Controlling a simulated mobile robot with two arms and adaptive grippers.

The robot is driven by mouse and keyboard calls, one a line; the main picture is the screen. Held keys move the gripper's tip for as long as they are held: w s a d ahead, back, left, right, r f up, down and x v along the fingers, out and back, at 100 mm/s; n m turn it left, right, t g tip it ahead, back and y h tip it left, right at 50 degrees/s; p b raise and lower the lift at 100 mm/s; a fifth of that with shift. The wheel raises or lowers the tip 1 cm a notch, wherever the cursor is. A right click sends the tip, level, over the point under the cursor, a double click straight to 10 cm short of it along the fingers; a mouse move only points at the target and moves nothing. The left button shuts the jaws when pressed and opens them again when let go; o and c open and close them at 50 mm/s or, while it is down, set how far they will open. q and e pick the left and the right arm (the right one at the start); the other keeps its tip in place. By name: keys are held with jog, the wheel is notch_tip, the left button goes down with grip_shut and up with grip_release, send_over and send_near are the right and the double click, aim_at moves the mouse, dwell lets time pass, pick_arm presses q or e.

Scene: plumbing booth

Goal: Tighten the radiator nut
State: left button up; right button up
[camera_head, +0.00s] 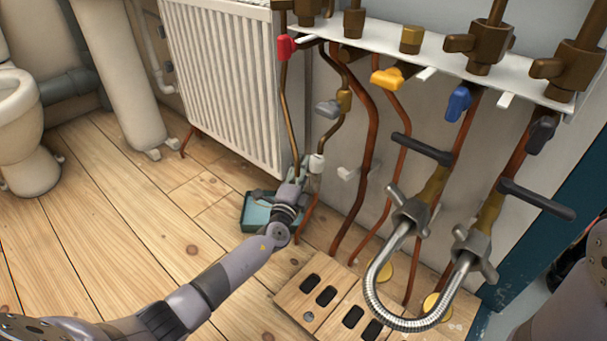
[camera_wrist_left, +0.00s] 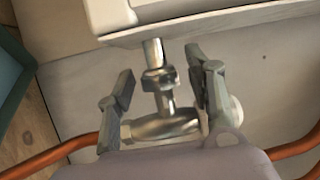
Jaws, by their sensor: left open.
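The white radiator (camera_head: 222,80) stands against the wall in the head view, and its underside (camera_wrist_left: 190,22) shows at the top of the left wrist view. Below it in the wrist view is a metal valve with the radiator nut (camera_wrist_left: 158,80) on its upright stem. My left gripper (camera_wrist_left: 160,85) is open, one finger on each side of the nut, with a visible gap on both sides. In the head view my left gripper (camera_head: 292,190) is at the radiator's lower right corner and hides the nut. My right gripper is not in view.
A teal tray (camera_head: 256,213) lies on the floor beneath my left gripper. Copper pipes (camera_head: 368,150) with coloured valve handles run down the wall to the right. A braided hose (camera_head: 375,290) loops out in front. The wooden floor (camera_head: 120,240) at left is clear.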

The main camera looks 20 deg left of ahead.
pick_arm(q)
jog(key=shift+w, duration=0.3)
jog(key=shift+c, duration=0.4)
